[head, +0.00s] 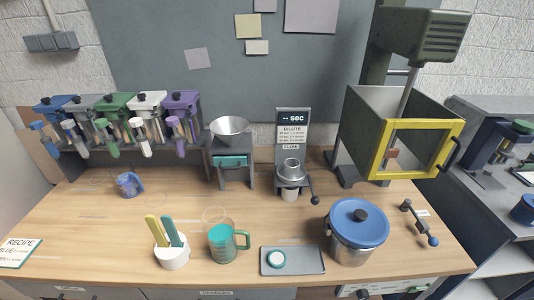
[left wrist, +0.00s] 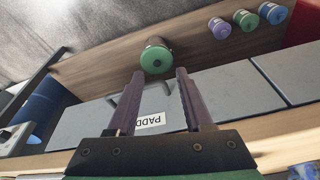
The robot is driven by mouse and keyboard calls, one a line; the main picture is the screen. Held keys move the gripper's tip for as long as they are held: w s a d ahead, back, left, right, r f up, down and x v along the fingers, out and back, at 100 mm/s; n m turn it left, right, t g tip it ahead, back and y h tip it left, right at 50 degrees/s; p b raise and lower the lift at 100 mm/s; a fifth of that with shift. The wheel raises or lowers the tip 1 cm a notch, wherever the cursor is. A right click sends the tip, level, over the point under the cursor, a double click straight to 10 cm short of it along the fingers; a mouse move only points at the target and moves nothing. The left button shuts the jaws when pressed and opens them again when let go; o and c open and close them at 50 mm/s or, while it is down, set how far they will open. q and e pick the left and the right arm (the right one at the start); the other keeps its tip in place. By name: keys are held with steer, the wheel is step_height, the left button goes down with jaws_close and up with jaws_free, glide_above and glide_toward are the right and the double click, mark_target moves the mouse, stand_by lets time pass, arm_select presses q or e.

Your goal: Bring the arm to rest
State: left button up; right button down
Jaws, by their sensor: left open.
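My left gripper (left wrist: 158,75) shows only in the left wrist view. Its two dark fingers are spread apart with nothing between them. Beyond the fingertips stands a dark container with a green top (left wrist: 157,59); I cannot tell the exact gap. Neither gripper shows in the head view, and my right gripper is in no view. In the head view the bottle spindles (head: 116,122) stand in a row at the back left of the bench, with blue, grey, green, white and purple heads.
The wooden bench (head: 100,225) holds a teal-filled jug (head: 221,243), a white cup of paddles (head: 172,254), a grey tray (head: 308,262), a blue-lidded pot (head: 357,235) and a yellow-framed box (head: 457,135). Grey labelled panels (left wrist: 225,95) lie below the fingers. Small bottles (left wrist: 245,19) stand upper right.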

arm_select(q)
steer(key=s+a+f+g+b, duration=0.15)
steer(key=s+f, duration=0.25)
steer(key=f, duration=0.8)
steer(key=s+f+b, duration=0.3)
steer(key=s+f, duration=0.2)
steer(key=f, duration=0.8)
steer(key=s+a+f+b, duration=0.1)
steer(key=s+f+b, duration=0.1)
steer(key=s+f, duration=0.6)
steer(key=s, duration=0.3)
steer(key=shift+a+f, duration=0.3)
steer(key=shift+a, duration=0.1)
steer(key=shift+g, duration=0.25)
